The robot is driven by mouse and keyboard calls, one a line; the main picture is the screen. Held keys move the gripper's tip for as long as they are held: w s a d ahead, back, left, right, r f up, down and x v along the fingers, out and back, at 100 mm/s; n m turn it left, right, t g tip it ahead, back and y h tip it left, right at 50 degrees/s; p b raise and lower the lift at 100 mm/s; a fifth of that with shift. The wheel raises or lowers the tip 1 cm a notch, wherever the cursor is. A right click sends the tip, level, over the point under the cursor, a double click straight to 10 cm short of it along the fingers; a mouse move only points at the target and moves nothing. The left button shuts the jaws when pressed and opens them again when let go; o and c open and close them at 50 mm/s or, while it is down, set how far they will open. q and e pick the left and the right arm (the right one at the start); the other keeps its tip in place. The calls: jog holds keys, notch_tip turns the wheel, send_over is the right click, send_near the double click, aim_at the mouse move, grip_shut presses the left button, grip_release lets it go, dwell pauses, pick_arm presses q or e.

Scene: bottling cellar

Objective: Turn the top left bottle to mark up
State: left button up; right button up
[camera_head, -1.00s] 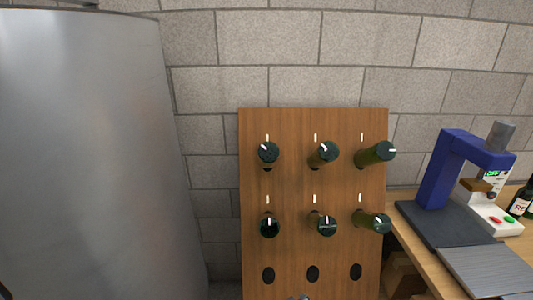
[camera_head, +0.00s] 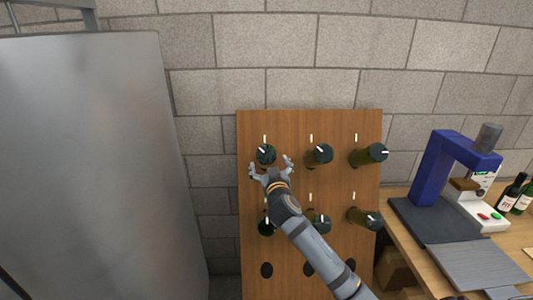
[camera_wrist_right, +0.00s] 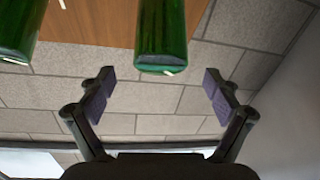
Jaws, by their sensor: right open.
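The top left bottle (camera_head: 265,153) sticks out neck-in from the wooden rack (camera_head: 336,131). The white mark on its dark round end points to the upper left, and a pale line on the board stands above it. My right gripper (camera_head: 270,165) is open just in front of and below that bottle, fingers spread to either side. In the right wrist view a green bottle (camera_wrist_right: 161,28) comes down between the open fingers (camera_wrist_right: 159,90), apart from both. My left gripper is not in view.
Other bottles, such as the top middle one (camera_head: 320,154) and top right one (camera_head: 369,155), stick out close by. A large steel tank (camera_head: 85,160) stands at the left. A bench with a blue machine (camera_head: 433,165) is at the right.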

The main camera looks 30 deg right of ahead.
aim_at(264, 158)
jog(key=p+x, duration=0.1)
jog(key=x, duration=0.4)
jog(key=shift+w+d, duration=0.1)
jog(key=shift+w, duration=0.25)
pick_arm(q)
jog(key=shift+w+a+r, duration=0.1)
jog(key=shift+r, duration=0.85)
pick_arm(e)
jog(key=shift+c, duration=0.4)
